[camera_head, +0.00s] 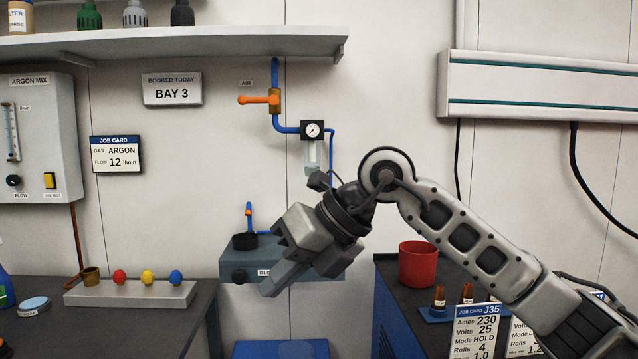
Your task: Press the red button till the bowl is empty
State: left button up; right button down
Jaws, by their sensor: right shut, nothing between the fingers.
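A round red knob (119,277), which may be the red button, sits on a long grey block (130,295) on the left bench. A yellow knob (147,277) and a blue knob (176,277) stand in line to its right. I cannot clearly make out a bowl; a small black dish-like part (245,241) sits on the grey wall box (238,267). My right gripper (272,290) is shut and empty, pointing down and left in front of that box, apart from and to the right of the knobs. My left gripper is out of view.
A red pot (418,264) and job cards (477,330) stand on the right bench. An air valve and gauge (313,130) hang on the wall.

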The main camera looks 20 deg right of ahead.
jog(key=s+a+f+m+y, duration=0.5)
jog(key=s+a+m+y, duration=0.2)
jog(key=a+y, duration=0.55)
jog(key=d+f+m+t+h, duration=0.6)
jog(key=f+m, duration=0.3)
jog(key=m, duration=0.3)
jog(key=d+f+m+t+h, duration=0.5)
jog(key=f+m+t+h, duration=0.2)
jog(key=f+m, duration=0.45)
jog(key=s+d+f+m+g+h, duration=0.3)
jog(key=s+f+m+g, duration=0.3)
jog(key=s+f, duration=0.6)
notch_tip(320, 180, down, 3)
jog(key=shift+r+m+g, duration=0.15)
jog(key=shift+m+g, duration=0.25)
jog(key=shift+m, duration=0.05)
jog(key=shift+d+h, duration=0.1)
jog(key=shift+h, duration=0.15)
